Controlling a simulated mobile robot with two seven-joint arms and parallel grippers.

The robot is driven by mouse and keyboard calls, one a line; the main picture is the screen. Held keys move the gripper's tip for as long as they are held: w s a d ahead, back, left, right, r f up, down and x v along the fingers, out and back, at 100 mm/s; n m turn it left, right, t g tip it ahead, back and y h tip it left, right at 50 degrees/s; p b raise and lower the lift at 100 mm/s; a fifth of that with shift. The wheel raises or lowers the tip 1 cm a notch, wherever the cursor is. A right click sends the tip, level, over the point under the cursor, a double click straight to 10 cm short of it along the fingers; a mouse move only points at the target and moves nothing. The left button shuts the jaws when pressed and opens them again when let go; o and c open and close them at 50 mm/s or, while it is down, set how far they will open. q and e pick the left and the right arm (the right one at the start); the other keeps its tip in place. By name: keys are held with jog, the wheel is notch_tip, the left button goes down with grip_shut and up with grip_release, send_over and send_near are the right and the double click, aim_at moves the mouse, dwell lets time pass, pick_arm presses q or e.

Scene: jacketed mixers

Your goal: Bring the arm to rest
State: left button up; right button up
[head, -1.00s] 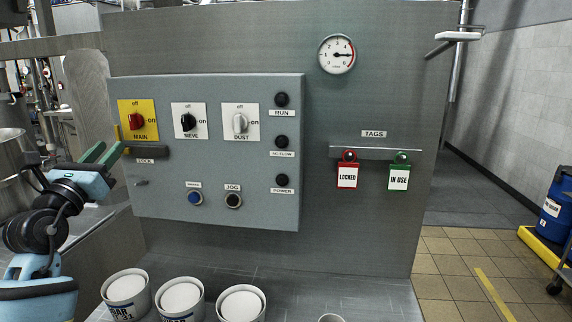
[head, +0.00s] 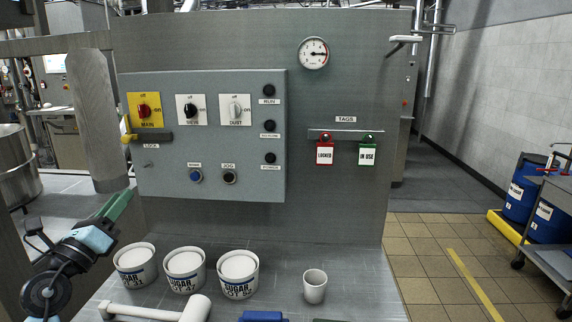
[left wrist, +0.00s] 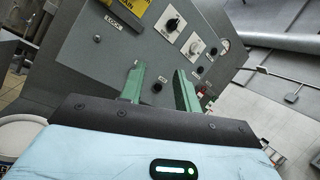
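My left gripper (head: 120,206) is at the lower left in the head view, its green fingers pointing up and right, below and left of the grey control panel (head: 230,160). In the left wrist view, the two green fingers (left wrist: 159,82) stand apart with nothing between them, and the panel (left wrist: 105,55) shows beyond, tilted. The gripper looks clear of the panel. My right gripper shows in neither view.
The panel has a dark bar with a yellow end (head: 127,132) at its left edge. Three sugar tubs (head: 185,270), a white cup (head: 315,287) and a white mallet-like tool (head: 160,310) are on the metal table (head: 355,265). Red and green tags hang at right.

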pick_arm(q)
jog(key=s+d+f+n+g+y, duration=0.1)
jog(key=s+d+f+n, duration=0.1)
jog(key=s+f+n, duration=0.65)
jog(key=s+d+f+n+g+y, duration=0.2)
jog(key=f+n, duration=0.4)
jog(key=f, duration=0.7)
jog(key=s+d+f+n+g+y, duration=0.1)
jog(key=s+d+f+n, duration=0.1)
jog(key=s+f+n, duration=0.6)
jog(key=s+d+f+n+g, duration=0.3)
jog(key=s+f+n+g, duration=0.1)
jog(key=s+f, duration=0.5)
jog(key=s+d+f+n+g, duration=0.4)
jog(key=s+f+n, duration=0.1)
jog(key=s+f, duration=0.4)
jog(key=shift+d+f+h, duration=0.25)
jog(key=shift+f+h, duration=0.05)
jog(key=shift+f, duration=0.5)
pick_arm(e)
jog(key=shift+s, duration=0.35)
pick_arm(q)
jog(key=shift+c, duration=0.4)
